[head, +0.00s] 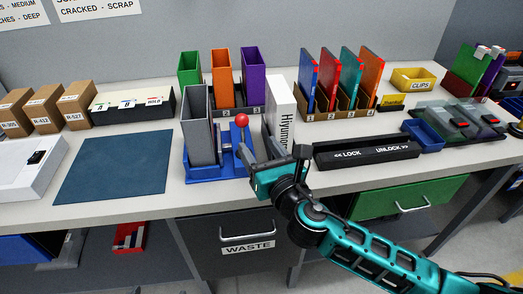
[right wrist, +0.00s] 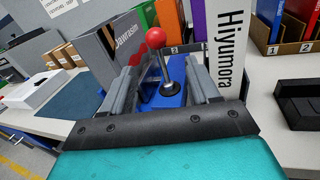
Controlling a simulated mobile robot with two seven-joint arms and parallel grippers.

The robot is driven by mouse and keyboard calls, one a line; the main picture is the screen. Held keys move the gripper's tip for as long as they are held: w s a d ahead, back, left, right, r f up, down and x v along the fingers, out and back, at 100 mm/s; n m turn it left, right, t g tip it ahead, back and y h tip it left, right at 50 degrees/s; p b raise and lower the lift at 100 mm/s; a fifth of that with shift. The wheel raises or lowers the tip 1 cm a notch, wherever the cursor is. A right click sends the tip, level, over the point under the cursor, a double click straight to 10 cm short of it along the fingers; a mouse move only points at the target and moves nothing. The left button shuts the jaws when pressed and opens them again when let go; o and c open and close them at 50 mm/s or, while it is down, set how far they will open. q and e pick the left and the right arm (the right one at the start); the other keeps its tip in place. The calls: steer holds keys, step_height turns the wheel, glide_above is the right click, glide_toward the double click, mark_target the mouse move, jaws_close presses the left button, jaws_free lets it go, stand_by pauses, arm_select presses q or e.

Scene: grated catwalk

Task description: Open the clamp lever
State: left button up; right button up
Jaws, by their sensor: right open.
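The clamp lever, a metal shaft with a red ball knob (head: 242,120), stands upright on a blue clamp base (head: 216,170) on the bench. A grey file box (head: 198,128) stands in the base, left of the lever. My right gripper (head: 268,152) is open at the front right of the lever and hides part of it. In the right wrist view the red knob (right wrist: 156,38) and shaft appear between the two grey fingers (right wrist: 163,80), slightly beyond them. I cannot tell whether either finger touches the shaft. My left gripper is not in view.
A white Hiyumora box (head: 281,110) stands close right of the lever. A black LOCK/UNLOCK bar (head: 365,151) lies further right. Coloured file holders (head: 222,75) and binders (head: 340,80) stand behind. A dark blue mat (head: 112,168) lies clear at left.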

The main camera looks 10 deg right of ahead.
mark_target(247, 122)
steer(key=shift+s+d, duration=0.1)
steer(key=shift+s, duration=0.1)
